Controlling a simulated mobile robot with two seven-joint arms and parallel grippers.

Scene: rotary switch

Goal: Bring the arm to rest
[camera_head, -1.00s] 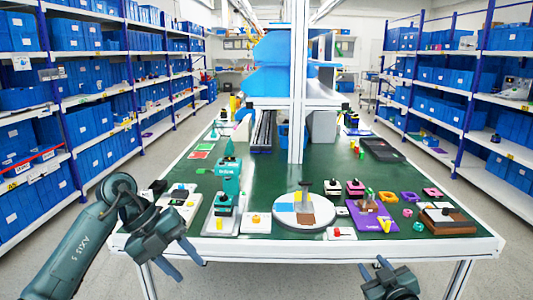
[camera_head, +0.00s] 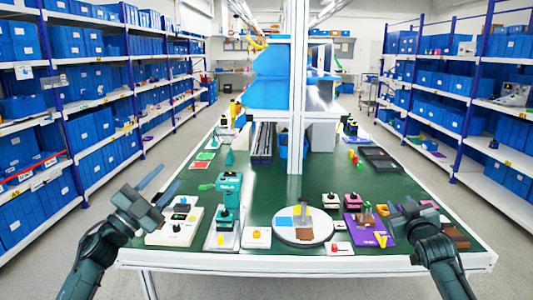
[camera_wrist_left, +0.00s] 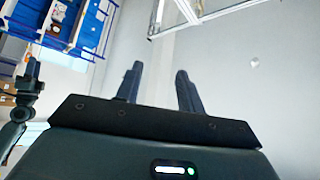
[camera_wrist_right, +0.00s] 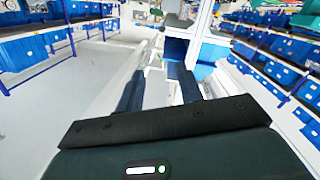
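My left gripper (camera_head: 166,179) is raised over the table's left front corner, beside a white box with a black rotary knob (camera_head: 175,229). Its two fingers point up and to the right and stand apart, with nothing between them; they also show apart in the left wrist view (camera_wrist_left: 158,76). My right gripper (camera_head: 404,203) is above the table's right side, covering part of the items there. Its fingers also stand apart and empty in the right wrist view (camera_wrist_right: 157,78).
The green table (camera_head: 270,178) carries a teal device (camera_head: 228,190), a round white board (camera_head: 289,237), a purple board (camera_head: 360,236) and several small boxes. A white post (camera_head: 297,90) rises from it. Shelves with blue bins line both sides.

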